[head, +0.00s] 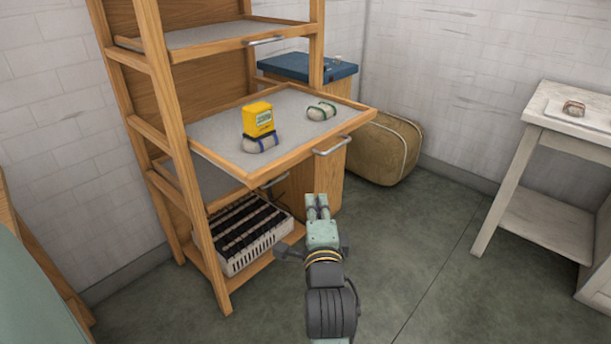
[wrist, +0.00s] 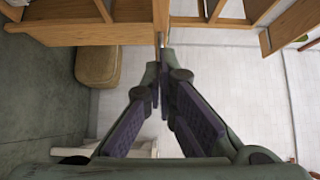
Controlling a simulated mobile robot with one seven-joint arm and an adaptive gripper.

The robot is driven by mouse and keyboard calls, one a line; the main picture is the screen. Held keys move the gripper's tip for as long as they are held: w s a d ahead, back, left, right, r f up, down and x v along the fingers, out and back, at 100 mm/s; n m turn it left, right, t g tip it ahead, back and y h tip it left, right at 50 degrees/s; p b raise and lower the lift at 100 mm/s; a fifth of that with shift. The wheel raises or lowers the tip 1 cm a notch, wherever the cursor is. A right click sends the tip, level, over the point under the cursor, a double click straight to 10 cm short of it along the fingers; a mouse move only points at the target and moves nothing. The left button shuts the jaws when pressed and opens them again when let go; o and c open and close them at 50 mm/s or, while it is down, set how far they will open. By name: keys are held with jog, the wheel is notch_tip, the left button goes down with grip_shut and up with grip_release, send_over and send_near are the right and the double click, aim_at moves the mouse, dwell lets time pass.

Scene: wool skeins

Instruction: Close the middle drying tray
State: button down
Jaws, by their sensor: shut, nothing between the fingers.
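The middle drying tray (head: 215,150) is a wood-framed grey tray that sticks far out of the wooden rack. A metal handle (head: 332,147) is on its front edge. A yellow box (head: 257,118) and a pale skein with a dark band (head: 260,144) sit on it, with another pale skein (head: 321,111) farther right. My gripper (head: 317,201) is shut and empty, in front of the tray and below its handle in the head view. In the wrist view my shut fingers (wrist: 160,76) point at wooden edges (wrist: 85,32); whether they touch is unclear.
An upper tray (head: 210,36) and a lower tray (head: 210,182) sit farther in on the rack. A slatted white crate (head: 243,262) is at the bottom. A tan bag (head: 383,150) and a blue-topped cabinet (head: 310,68) stand behind. A white table (head: 570,125) is right; the floor between is clear.

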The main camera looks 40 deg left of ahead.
jog(key=shift+s+a+p+x, duration=0.35)
jog(key=shift+p+x, duration=0.25)
jog(key=shift+x, duration=1.5)
jog(key=shift+s+a+p+x, duration=0.35)
jog(key=shift+p+x, duration=0.25)
jog(key=shift+x, duration=1.55)
jog(key=shift+s+a+p+x, duration=0.25)
jog(key=shift+a+p+x, duration=0.3)
jog(key=shift+x, duration=1.55)
